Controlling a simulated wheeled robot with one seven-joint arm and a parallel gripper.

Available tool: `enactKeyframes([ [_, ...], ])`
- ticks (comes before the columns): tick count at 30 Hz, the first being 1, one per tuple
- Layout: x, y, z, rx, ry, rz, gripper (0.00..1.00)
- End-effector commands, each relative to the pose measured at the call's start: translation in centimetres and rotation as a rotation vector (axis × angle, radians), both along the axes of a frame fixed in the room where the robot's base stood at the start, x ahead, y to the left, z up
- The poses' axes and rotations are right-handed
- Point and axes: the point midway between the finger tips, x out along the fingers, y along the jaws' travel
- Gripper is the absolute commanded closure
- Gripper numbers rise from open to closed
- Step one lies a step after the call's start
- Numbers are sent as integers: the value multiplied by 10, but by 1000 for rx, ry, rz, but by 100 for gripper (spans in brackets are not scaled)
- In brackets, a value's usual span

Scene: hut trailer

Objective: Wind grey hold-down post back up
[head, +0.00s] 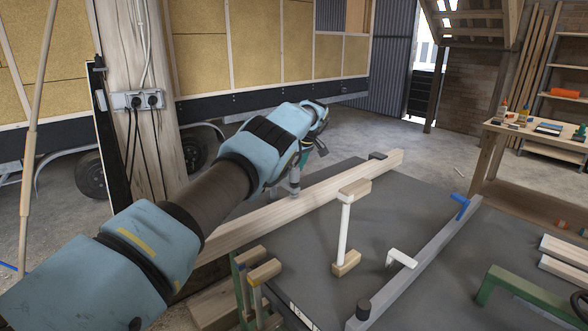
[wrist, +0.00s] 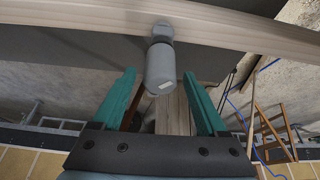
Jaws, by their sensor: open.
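The grey hold-down post (wrist: 160,68) shows in the wrist view as a rounded grey cylinder with a narrower neck, against the pale timber beam (wrist: 90,14). My gripper (wrist: 159,76) is open, with one teal finger on each side of the post and a visible gap on both sides. In the head view a short grey post (head: 295,183) stands by the beam under my wrist. My gripper (head: 303,158) is partly hidden there by the wrist and arm. Whether the post bears on the beam is hard to tell.
The dark table (head: 330,285) carries a white post with wooden blocks (head: 344,232), a white bent handle (head: 401,258), a grey rail (head: 415,265) with a blue handle (head: 461,205), and a green frame (head: 500,284). A timber pillar (head: 140,90) stands behind my arm.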

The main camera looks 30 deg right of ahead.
Motion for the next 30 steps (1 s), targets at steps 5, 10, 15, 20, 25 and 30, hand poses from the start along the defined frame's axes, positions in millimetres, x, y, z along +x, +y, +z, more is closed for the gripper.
enactKeyframes([
  [5,-5,-2,11,-2,-2,-1,24],
  [10,-16,-5,36,-5,-2,-2,24],
  [15,-28,-8,68,-3,-2,-2,24],
  [20,-36,-9,90,-2,0,-1,24],
  [25,-40,-10,99,-1,0,0,24],
  [30,-40,-10,100,-1,0,0,24],
])
